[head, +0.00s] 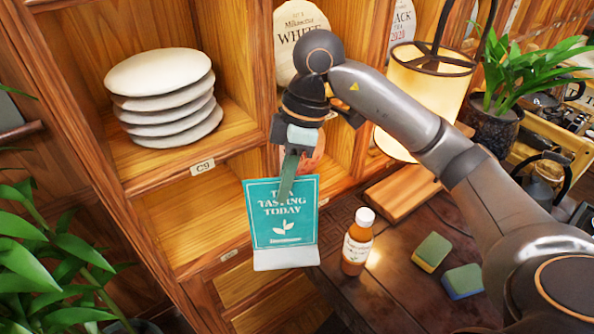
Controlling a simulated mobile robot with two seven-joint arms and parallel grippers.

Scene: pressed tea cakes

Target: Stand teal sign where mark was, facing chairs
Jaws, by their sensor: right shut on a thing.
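The teal sign (281,221) reads "Tea Tasting Today" and has a white foot (286,259). It hangs upright from my right gripper (290,178), which is shut on its top edge. The sign's printed face is toward the camera. It is in front of the wooden shelves, at the left end of the dark table; I cannot tell whether its foot touches anything. No mark and no chairs can be made out. My left gripper is not in view.
A bottle with a white cap (357,242) stands just right of the sign. Two sponges (432,252) (463,281) lie on the dark table (400,298). A wooden board (402,197) and lamp (425,95) are behind. Leafy plants (50,255) are at left.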

